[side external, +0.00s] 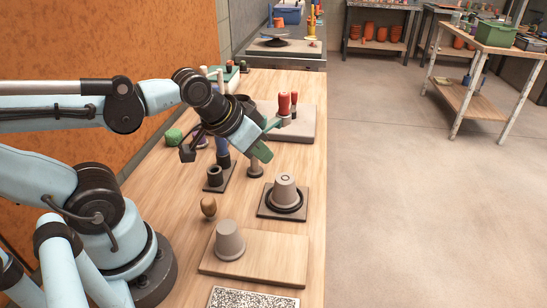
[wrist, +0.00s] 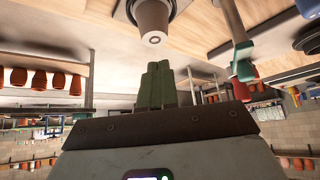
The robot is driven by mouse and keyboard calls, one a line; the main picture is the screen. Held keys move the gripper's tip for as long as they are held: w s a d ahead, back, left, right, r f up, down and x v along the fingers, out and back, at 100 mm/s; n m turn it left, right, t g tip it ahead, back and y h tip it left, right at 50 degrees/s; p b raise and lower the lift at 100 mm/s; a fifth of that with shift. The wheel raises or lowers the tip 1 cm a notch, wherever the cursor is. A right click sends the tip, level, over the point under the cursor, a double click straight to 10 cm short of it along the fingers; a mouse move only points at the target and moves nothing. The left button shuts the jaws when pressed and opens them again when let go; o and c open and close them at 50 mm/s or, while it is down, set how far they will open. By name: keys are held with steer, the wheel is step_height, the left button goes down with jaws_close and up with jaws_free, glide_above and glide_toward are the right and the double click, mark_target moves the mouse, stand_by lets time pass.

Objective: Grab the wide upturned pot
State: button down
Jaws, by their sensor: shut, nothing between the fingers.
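Two grey-brown upturned pots stand on the bench. One pot (side external: 285,191) stands on a dark square base with a black ring around its foot. It also shows in the wrist view (wrist: 154,18), its round end facing the camera. The other pot (side external: 229,240) stands on a pale wooden board (side external: 265,252) nearer the front. I cannot tell for sure which is the wider. My gripper (side external: 264,153) hangs above and behind the ringed pot, apart from it. Its green fingers (wrist: 157,82) are together and empty in the wrist view.
A dark cup (side external: 214,177) stands left of the ringed pot. A brown egg-shaped thing (side external: 208,206) is near the front pot. Red-topped tools (side external: 284,104) stand on a grey slab behind my gripper. A speckled slab (side external: 252,298) lies at the front. The bench's right edge is close.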

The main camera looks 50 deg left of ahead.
steer(key=c, duration=1.8)
jaws_free()
steer(key=o, duration=1.4)
